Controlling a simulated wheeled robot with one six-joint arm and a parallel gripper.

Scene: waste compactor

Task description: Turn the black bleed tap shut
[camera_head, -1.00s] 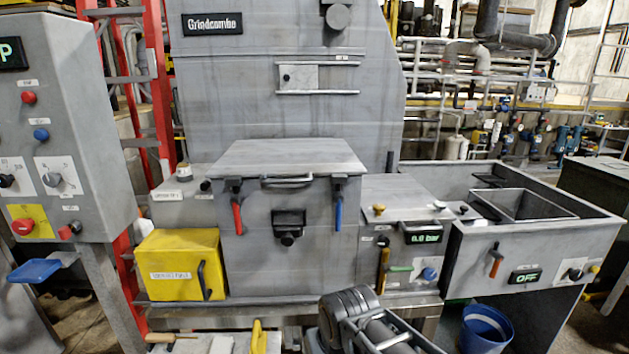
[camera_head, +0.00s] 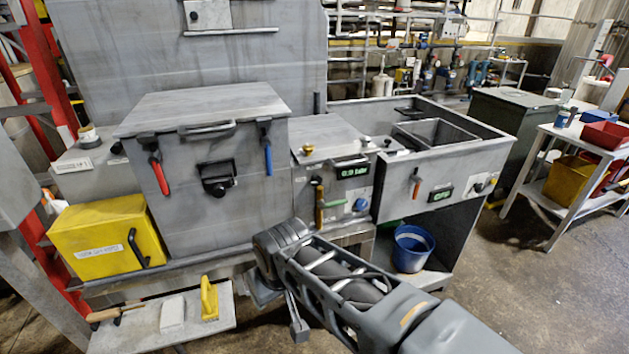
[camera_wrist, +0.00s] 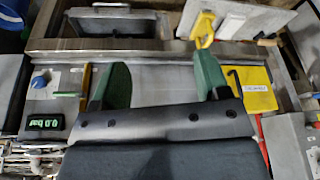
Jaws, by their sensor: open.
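My gripper (camera_wrist: 162,75) is open in the wrist view, with two green fingers wide apart and nothing between them. In the head view my arm reaches in from the lower right, and the gripper's fingers cannot be made out. The small grey unit (camera_head: 306,232) with a green pressure display (camera_head: 354,171) stands right of the big chest. A small black fitting (camera_head: 316,180) sits at the top of its orange-brown lever (camera_head: 319,203).
Beside the display are a green lever (camera_head: 335,203) and a blue knob (camera_head: 360,205). The grey chest (camera_head: 190,215) with red and blue handles and a yellow box (camera_head: 100,237) stand left. A sink unit (camera_head: 480,150), a blue bucket (camera_head: 412,248) and a side table stand right.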

